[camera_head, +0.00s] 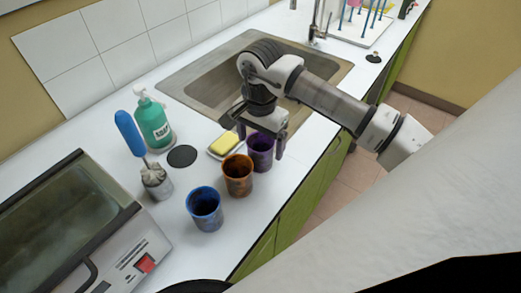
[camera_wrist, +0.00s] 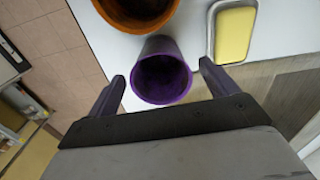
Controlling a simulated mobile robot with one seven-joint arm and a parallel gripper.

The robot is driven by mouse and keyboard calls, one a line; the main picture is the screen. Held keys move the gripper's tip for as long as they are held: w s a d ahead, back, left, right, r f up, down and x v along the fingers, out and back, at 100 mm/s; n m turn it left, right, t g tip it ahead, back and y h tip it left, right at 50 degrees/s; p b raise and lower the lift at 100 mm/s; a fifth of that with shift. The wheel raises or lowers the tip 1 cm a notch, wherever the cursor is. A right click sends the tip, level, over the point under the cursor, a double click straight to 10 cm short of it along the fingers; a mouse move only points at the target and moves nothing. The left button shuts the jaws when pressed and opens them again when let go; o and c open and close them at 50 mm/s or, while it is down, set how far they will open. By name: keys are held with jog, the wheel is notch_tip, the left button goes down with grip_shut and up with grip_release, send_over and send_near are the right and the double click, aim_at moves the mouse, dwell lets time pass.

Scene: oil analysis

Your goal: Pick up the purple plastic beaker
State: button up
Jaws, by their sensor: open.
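The purple plastic beaker (camera_head: 261,157) stands upright on the white counter, close behind an orange beaker. My gripper (camera_head: 262,144) is above it with its fingers pointing down, partly covering it in the head view. In the wrist view the purple beaker (camera_wrist: 162,72) shows its open rim and dark inside. My gripper (camera_wrist: 160,80) is open there, with one finger to each side of the beaker. I see a gap between each finger and the beaker, and nothing is held.
The orange beaker (camera_head: 238,176) and a blue beaker (camera_head: 205,209) stand nearby. A yellow sponge on a white dish (camera_head: 212,153) lies left of the purple beaker. A green soap bottle (camera_head: 154,124) stands farther left. The sink (camera_head: 195,85) is behind; the counter's edge is at right.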

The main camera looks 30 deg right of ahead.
jog(key=shift+f+p, duration=0.35)
jog(key=shift+f, duration=1.3)
jog(key=c, duration=1.1)
jog(key=shift+d+r, duration=0.1)
jog(key=shift+r, duration=0.05)
notch_tip(320, 180, up, 20)
jog(key=b, duration=0.4)
